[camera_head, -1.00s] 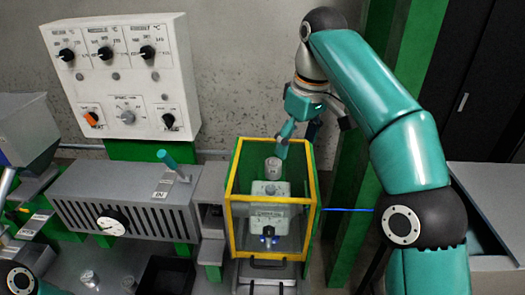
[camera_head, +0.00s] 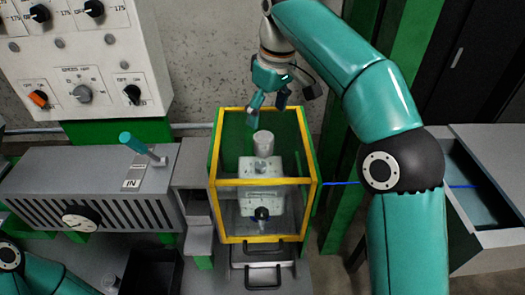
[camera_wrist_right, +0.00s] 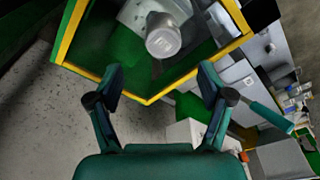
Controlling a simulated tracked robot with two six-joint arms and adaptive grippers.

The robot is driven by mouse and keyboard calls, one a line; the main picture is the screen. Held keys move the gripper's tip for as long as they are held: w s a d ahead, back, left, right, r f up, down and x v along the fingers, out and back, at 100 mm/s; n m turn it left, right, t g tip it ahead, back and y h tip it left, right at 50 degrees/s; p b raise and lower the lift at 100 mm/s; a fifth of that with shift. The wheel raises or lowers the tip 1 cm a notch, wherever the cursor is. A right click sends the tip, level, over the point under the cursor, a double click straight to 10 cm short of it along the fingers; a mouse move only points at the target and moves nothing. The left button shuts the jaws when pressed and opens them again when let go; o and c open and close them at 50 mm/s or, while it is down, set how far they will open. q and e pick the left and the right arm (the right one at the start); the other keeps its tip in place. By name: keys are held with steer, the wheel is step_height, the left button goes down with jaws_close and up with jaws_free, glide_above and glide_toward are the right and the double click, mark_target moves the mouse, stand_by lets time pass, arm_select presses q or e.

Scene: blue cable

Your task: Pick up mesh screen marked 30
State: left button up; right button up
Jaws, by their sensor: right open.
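I cannot make out any mesh screen marked 30 in these views. A grey cylinder (camera_head: 263,143) stands on the pale machine (camera_head: 262,172) inside a yellow-edged clear enclosure (camera_head: 267,183). In the right wrist view the cylinder (camera_wrist_right: 163,40) appears beyond the fingertips, and no number on it is readable. My right gripper (camera_head: 268,102) is open and empty, above the back of the enclosure. The right wrist view shows its two fingers (camera_wrist_right: 161,80) spread wide with nothing between them. Part of my left arm shows at the lower left, but its gripper is out of view.
A grey oven-like box (camera_head: 90,187) with a dial and teal lever stands left of the enclosure. A control panel (camera_head: 75,60) is behind it. A black tray (camera_head: 152,272) and small metal cylinder (camera_head: 110,284) are at the front. A grey open container (camera_head: 485,185) is at right.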

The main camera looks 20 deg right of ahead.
mark_target(264, 136)
step_height(264, 136, down, 4)
steer(key=shift+w+a+f+b, duration=0.15)
steer(key=shift+b, duration=0.3)
steer(key=shift+w+a+f+b, duration=0.1)
steer(key=shift+a+f+b, duration=0.1)
steer(key=shift+f, duration=0.95)
steer(key=shift+a+f+b, duration=0.1)
steer(key=shift+f+b, duration=0.1)
steer(key=shift+f, duration=0.9)
steer(key=shift+d, duration=0.1)
steer(key=c, duration=1.2)
steer(key=shift+c, duration=0.8)
steer(key=shift+r, duration=0.15)
